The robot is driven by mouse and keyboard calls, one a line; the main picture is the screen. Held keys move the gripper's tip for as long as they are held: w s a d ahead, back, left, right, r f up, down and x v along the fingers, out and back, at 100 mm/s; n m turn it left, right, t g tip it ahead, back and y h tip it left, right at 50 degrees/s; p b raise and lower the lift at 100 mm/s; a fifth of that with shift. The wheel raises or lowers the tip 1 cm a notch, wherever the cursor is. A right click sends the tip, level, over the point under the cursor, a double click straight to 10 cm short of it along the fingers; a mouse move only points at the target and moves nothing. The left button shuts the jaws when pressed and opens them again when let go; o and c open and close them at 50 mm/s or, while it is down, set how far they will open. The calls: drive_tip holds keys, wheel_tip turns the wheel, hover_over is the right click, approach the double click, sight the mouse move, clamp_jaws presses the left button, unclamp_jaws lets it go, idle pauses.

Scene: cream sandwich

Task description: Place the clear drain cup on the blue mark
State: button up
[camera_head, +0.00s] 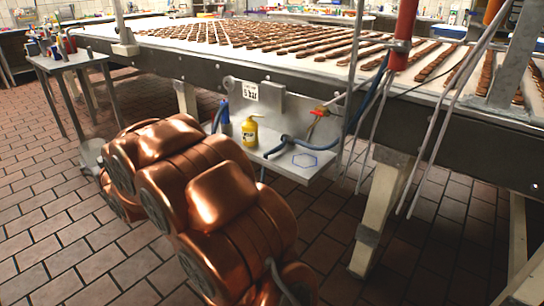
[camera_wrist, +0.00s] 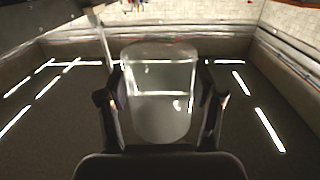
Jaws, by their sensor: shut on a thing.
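The clear drain cup (camera_wrist: 160,92) is in the wrist view, see-through, between the two dark fingers of my gripper (camera_wrist: 162,100). The gripper is shut on the cup's sides. A dark surface with bright streaks of light shows around and behind the cup; I cannot tell whether the cup touches it. In the head view the blue mark (camera_head: 305,160) is a hexagon outline on the right part of a small grey shelf (camera_head: 308,172) below the conveyor, and it is bare.
The conveyor (camera_head: 300,70) with rows of biscuits overhangs the shelf. A table (camera_head: 75,60) is at left.

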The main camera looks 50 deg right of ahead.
drive_tip(key=s+d+f+m+g+h+b, duration=0.1)
drive_tip(key=s+d+f+m+h+b, duration=0.2)
drive_tip(key=d, duration=0.5)
drive_tip(key=s+d+f+m+g+h+b, duration=0.1)
drive_tip(key=s+d+f+m+g+h, duration=0.1)
drive_tip(key=s+d+h, duration=0.45)
drive_tip(key=s+d+f+m+g+h+b, duration=0.1)
drive_tip(key=s+d+f+m+b, duration=0.15)
drive_tip(key=d, duration=0.65)
drive_tip(key=s+d+f+m+g+h+b, duration=0.1)
drive_tip(key=s+d+m+g+h+b, duration=0.25)
drive_tip(key=s+d, duration=0.55)
drive_tip(key=s+d+f+m+g+h, duration=0.15)
drive_tip(key=s+d+m+g, duration=0.4)
drive_tip(key=s, duration=0.65)
drive_tip(key=n+p, duration=0.2)
hover_over(305, 161)
drive_tip(key=a, duration=0.3)
drive_tip(key=shift+s+a+r+m+h, duration=0.2)
drive_tip(key=shift+s+m+h, duration=0.1)
drive_tip(key=shift+h, duration=0.15)
drive_tip(key=shift+b+x, duration=0.6)
drive_tip(key=shift+x, duration=1.35)
drive_tip(key=shift+a+f+b, duration=0.15)
drive_tip(key=shift+f+b, duration=0.25)
drive_tip(key=shift+f, duration=0.4)
drive_tip(key=shift+s+f, duration=0.1)
